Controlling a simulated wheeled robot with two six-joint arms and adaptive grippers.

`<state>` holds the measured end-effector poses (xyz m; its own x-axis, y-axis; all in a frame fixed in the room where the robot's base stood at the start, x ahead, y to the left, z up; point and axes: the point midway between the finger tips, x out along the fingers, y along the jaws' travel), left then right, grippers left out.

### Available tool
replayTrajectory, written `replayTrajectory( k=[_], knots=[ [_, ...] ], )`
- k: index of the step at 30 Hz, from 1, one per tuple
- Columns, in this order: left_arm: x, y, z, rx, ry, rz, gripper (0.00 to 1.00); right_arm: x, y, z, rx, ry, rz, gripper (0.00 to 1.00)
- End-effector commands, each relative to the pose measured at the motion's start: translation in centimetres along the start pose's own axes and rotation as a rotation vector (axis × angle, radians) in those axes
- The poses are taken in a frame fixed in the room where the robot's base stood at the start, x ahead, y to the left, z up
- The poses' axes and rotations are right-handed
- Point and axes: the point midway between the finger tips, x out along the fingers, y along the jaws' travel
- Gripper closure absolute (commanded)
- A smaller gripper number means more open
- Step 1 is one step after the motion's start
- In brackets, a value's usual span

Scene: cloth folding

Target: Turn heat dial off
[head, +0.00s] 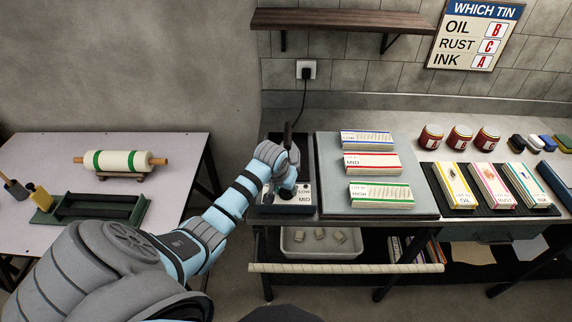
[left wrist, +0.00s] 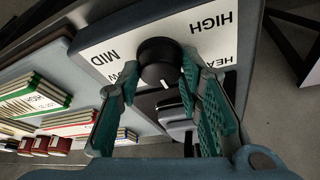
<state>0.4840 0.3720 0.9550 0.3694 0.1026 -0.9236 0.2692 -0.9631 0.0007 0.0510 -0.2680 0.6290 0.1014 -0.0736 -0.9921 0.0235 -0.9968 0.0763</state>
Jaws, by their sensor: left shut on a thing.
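The heat dial is a round black knob (left wrist: 158,50) with a white mark, on a white label plate (left wrist: 112,38) reading HIGH, MID and HEAT. Another word on the plate is partly hidden by a finger. The white mark points toward the bottom of the left wrist view. My left gripper (left wrist: 160,88) has its green-padded fingers on either side of the knob and is shut on it. In the head view my left gripper (head: 284,186) is over the control plate (head: 304,196), where LOW and MID show; the knob is mostly hidden there. My right gripper is not in view.
A grey slab (head: 325,205) with several stacks of cards lies right of the dial. Red jars (head: 459,138) stand farther right. A cord runs up to a wall socket (head: 306,69). A table with a roller (head: 122,160) stands at left, across a gap.

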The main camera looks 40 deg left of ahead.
Motion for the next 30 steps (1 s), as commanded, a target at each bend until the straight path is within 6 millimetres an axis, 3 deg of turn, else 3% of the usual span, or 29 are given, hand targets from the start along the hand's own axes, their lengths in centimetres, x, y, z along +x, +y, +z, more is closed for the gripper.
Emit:
replayTrajectory(
  k=[8, 9, 12, 23, 26, 30],
  knots=[
    [-0.1, 0.0, -0.2, -0.001, 0.006, 0.0, 0.95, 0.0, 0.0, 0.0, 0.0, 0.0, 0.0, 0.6],
    [-0.1, 0.0, -0.2, -0.001, 0.006, 0.0, 0.62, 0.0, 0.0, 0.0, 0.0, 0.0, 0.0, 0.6],
    [-0.1, 0.0, -0.2, -0.001, 0.004, 0.0, 0.48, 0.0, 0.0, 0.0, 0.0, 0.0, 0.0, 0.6],
    [-0.6, -0.1, -0.1, 0.0, 0.003, 0.0, 0.48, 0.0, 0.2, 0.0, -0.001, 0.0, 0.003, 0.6],
    [-2.4, -0.1, -0.2, 0.001, 0.006, -0.001, 0.48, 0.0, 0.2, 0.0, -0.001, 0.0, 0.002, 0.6],
    [-6.3, -0.1, -0.2, 0.002, 0.007, -0.002, 0.48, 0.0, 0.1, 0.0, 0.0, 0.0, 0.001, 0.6]
  ],
)
